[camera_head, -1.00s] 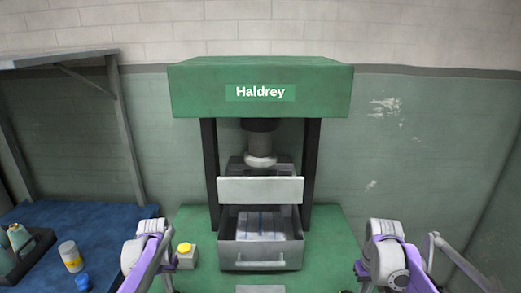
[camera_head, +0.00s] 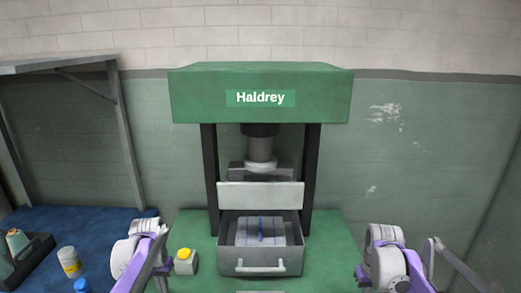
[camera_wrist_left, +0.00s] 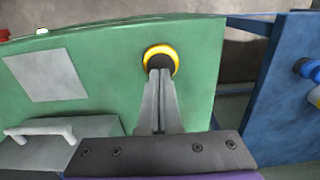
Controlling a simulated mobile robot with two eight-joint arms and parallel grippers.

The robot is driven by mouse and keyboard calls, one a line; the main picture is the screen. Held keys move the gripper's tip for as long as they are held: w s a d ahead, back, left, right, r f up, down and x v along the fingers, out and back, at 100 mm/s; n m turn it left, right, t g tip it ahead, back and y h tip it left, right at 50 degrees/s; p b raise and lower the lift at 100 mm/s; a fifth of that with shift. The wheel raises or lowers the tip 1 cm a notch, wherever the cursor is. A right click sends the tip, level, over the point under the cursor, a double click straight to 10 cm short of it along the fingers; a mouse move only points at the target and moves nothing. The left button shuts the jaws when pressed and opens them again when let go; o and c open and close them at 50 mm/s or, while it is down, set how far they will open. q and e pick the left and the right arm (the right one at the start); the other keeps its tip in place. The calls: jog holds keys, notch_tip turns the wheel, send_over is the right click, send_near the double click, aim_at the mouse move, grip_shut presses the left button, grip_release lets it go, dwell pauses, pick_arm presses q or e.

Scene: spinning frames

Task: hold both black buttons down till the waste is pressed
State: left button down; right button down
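The green press labelled Haldrey (camera_head: 260,98) stands in the middle of the head view. Its grey ram (camera_head: 261,148) hangs between two dark posts, with its lower end behind a pale plate (camera_head: 260,195). A pale bundle of waste with a blue strap (camera_head: 260,230) lies in the open grey drawer (camera_head: 260,265) below. In the left wrist view, my left gripper (camera_wrist_left: 157,72) is shut and empty, its fingertips at a black button (camera_wrist_left: 163,56) with a yellow collar. They seem to touch it; how far it is pressed is unclear. My right gripper and the other black button are out of view.
The blue table (camera_head: 100,225) at the left holds a dark tray (camera_head: 25,262), a yellow-banded can (camera_head: 70,262) and a blue object (camera_head: 82,285). The wall behind is clear.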

pick_arm(q)
jog(key=s, duration=0.1)
jog(key=s+r, duration=0.1)
jog(key=s, duration=0.1)
jog(key=s+r, duration=0.1)
jog(key=s, duration=0.1)
jog(key=shift+r, duration=0.1)
dwell(0.3)
